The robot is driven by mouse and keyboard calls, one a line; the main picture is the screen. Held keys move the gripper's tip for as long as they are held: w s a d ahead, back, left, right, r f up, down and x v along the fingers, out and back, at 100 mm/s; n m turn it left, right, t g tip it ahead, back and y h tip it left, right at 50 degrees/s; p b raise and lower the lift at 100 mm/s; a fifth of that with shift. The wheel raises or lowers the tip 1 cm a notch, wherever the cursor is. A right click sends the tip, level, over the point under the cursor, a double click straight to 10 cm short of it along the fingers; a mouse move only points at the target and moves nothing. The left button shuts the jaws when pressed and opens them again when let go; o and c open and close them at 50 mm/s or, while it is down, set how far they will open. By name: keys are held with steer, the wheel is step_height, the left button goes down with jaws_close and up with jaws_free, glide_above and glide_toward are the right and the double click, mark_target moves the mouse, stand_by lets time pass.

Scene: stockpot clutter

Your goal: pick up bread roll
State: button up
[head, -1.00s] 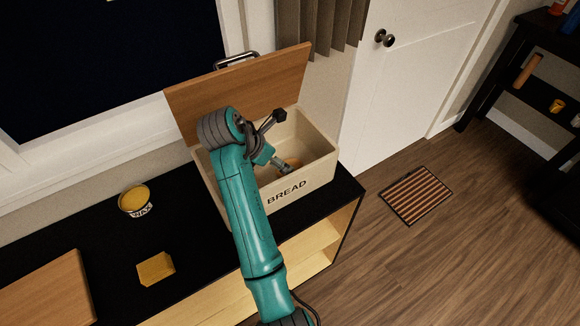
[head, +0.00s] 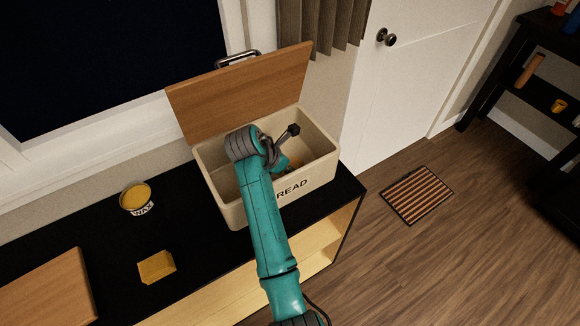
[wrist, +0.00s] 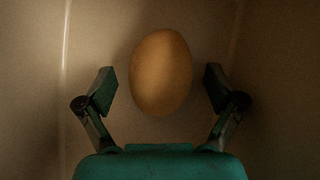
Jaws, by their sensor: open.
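The bread roll (wrist: 160,72) is a smooth brown oval in the wrist view, lying inside the bread box. My gripper (wrist: 160,88) is open, with one finger on each side of the roll's lower half and a gap on both sides. In the head view my arm reaches down into the cream bread box (head: 232,212), whose wooden lid (head: 240,95) stands open at the back.
The box walls stand close around my gripper. A tin marked WAX (head: 136,197) and a yellow block (head: 157,267) sit on the black counter (head: 205,270) to the left, beside a wooden board (head: 50,290). A striped mat (head: 417,194) lies on the floor.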

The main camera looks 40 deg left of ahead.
steer(key=c, duration=1.2)
steer(key=shift+c, duration=0.2)
steer(key=shift+r, duration=0.1)
